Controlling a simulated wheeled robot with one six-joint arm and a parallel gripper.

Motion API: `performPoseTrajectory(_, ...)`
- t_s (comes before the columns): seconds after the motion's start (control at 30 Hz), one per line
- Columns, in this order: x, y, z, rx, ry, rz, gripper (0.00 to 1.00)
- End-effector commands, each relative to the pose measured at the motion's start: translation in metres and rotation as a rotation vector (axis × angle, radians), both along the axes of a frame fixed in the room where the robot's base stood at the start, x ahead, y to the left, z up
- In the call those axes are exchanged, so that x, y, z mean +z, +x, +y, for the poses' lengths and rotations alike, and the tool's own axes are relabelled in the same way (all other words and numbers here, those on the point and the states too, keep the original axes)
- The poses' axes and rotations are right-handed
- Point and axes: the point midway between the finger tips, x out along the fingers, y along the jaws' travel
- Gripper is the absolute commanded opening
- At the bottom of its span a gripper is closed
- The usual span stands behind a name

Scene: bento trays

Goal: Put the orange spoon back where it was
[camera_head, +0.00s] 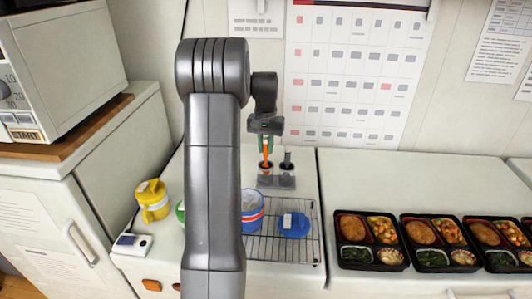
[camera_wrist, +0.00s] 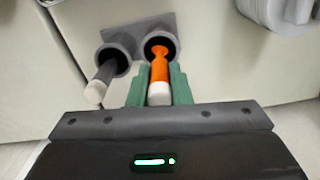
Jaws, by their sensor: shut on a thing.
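The orange spoon (camera_wrist: 160,68) stands upright between the green fingers of my gripper (camera_wrist: 159,88), which is shut on its handle near the white end. Its lower part is inside the right-hand cup of a grey two-cup holder (camera_wrist: 165,27) in the wrist view. In the head view the orange spoon (camera_head: 266,146) hangs below my gripper (camera_head: 265,142), over the holder (camera_head: 275,182). A dark spoon with a white end (camera_wrist: 104,78) stands in the other cup. I cannot tell whether the orange spoon touches the cup's bottom.
A wire rack (camera_head: 275,246) bears a blue lid (camera_head: 294,225) and a blue-and-white tub (camera_head: 252,211). A yellow jar (camera_head: 152,201) and a white scale (camera_head: 131,243) stand left. Several bento trays (camera_head: 340,263) line the right counter. A microwave (camera_head: 75,60) is at far left.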

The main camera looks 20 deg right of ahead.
Motion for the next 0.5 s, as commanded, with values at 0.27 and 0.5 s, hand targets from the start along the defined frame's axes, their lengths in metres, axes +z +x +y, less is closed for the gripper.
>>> performPoseTrajectory(0.27,-0.025,0.000,0.000,0.000,0.000,0.000,0.00)
performPoseTrajectory(0.5,-0.029,0.000,0.000,0.000,0.001,0.001,0.00)
